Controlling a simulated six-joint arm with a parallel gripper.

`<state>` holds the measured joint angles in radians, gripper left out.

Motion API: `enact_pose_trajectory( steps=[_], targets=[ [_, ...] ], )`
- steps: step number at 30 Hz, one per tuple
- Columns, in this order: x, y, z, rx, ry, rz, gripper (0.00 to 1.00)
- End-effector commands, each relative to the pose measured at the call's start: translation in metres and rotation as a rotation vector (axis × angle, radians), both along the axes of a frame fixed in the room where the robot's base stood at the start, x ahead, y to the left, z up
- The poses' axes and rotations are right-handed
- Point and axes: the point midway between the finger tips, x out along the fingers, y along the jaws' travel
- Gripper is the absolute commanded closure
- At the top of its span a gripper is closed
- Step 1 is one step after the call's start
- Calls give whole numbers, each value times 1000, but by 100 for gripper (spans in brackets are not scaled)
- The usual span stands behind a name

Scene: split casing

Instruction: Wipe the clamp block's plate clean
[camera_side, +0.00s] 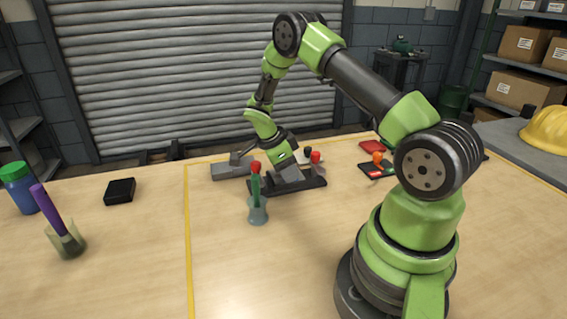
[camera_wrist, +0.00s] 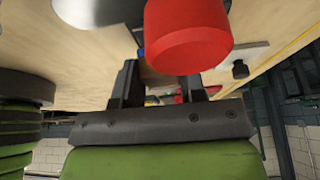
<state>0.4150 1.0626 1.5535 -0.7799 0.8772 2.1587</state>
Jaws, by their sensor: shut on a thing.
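My gripper (camera_side: 290,168) points down at a low black tray (camera_side: 308,184) in the side view. A grey angled piece (camera_side: 289,175) shows right below it. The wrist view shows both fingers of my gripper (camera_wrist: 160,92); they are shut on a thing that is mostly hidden. A large red rounded end (camera_wrist: 188,38) fills the near top of that view; I cannot tell what it belongs to. A grey block with a small upright part (camera_side: 231,169) lies left of the tray and may be the clamp block. I cannot make out any dirt on its plate.
A clear cup (camera_side: 257,212) with a green, red-topped tool (camera_side: 256,172) stands just in front of the tray. Red and black knobs (camera_side: 315,157) stand at its right. A black box (camera_side: 120,190) and a cup with a purple tool (camera_side: 69,243) are left. The front middle is clear.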

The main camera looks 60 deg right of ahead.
Motion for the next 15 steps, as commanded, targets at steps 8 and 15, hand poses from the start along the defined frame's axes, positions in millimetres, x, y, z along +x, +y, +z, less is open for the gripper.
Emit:
enact_pose_trajectory(
  steps=[8, 15],
  targets=[
    [-15, 15, 0, 0, 0, 0, 84],
    [2, -2, 0, 0, -2, -1, 84]
  ],
)
